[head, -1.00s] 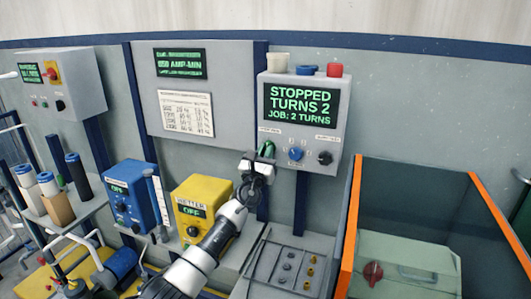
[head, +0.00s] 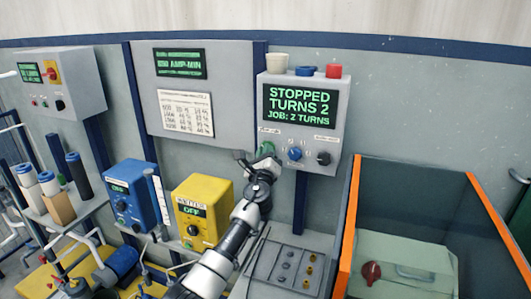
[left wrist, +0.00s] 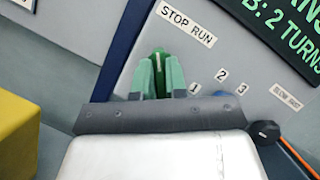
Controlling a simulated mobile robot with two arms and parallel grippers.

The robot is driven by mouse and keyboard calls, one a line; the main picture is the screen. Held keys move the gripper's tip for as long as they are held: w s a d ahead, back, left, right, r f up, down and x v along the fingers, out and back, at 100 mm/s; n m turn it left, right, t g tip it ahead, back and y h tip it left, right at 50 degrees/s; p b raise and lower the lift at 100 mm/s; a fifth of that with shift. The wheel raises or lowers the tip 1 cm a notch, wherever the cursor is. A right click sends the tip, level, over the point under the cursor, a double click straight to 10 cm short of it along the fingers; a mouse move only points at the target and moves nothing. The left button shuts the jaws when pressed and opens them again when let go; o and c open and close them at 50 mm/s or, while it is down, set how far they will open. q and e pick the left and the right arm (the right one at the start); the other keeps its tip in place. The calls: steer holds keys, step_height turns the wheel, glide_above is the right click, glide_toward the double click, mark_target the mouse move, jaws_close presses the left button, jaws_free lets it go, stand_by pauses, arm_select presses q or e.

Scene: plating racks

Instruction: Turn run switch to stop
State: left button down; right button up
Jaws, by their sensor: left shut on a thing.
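The green run switch (head: 267,148) is a knob at the lower left of the grey control box's front. In the left wrist view the knob (left wrist: 159,58) sits below the "STOP RUN" label (left wrist: 186,25). A pale line on it points up toward the STOP end. My left gripper (head: 261,157) is at the knob, and its two greenish fingers (left wrist: 160,78) are shut around it, hiding its sides. The box's screen (head: 300,105) reads "STOPPED TURNS 2 JOB: 2 TURNS". My right gripper is not in view.
A blue knob (head: 295,153) and a black knob (head: 324,158) are close to the right of the switch. A yellow box (head: 205,200) and a blue box (head: 132,193) stand at the lower left. An orange-edged tank (head: 350,225) stands at the right.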

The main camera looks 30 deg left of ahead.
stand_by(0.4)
arm_select(q)
steer(key=c, duration=1.2)
jaws_free()
steer(key=shift+o, duration=0.2)
steer(key=b+v, duration=0.1)
steer(key=v, duration=0.9)
steer(key=shift+s+d+f, duration=0.15)
steer(key=shift+s+d, duration=0.05)
steer(key=shift+s, duration=0.1)
